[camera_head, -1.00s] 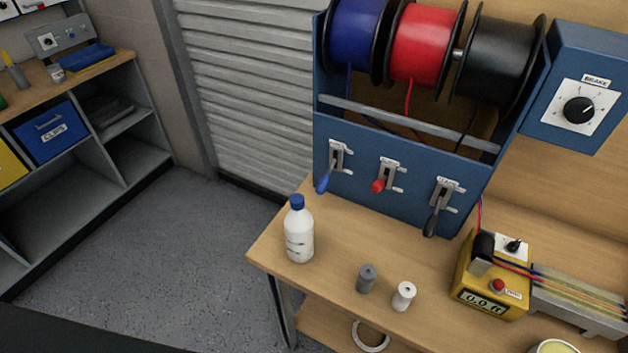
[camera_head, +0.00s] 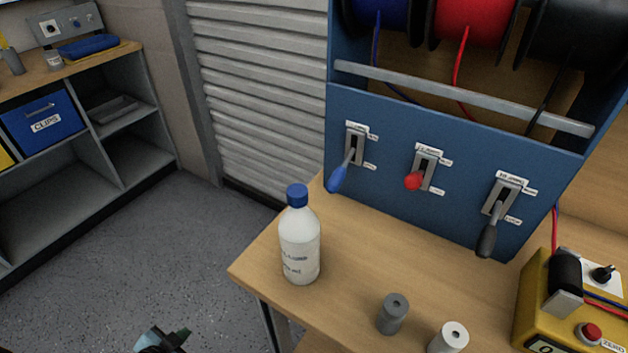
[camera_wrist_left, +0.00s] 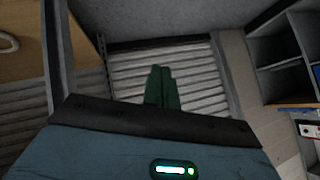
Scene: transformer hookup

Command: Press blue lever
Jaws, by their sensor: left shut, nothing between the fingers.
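The blue lever (camera_head: 341,174) sits at the left of the three levers on the blue spool panel and points down toward the front. My left gripper (camera_head: 180,338) shows at the bottom edge of the head view, low over the floor and well to the left of and nearer than the lever. Its green fingers (camera_wrist_left: 163,88) are together and empty in the left wrist view, with the floor and shutter beyond. The lever does not show in the left wrist view. My right gripper is not in view.
A white bottle with a blue cap (camera_head: 299,240) stands on the workbench (camera_head: 345,307), in front of the blue lever. A red lever (camera_head: 415,180) and a black lever (camera_head: 489,238) are to its right. Grey (camera_head: 392,315) and white (camera_head: 450,339) small spools and a yellow meter (camera_head: 532,310) stand nearer.

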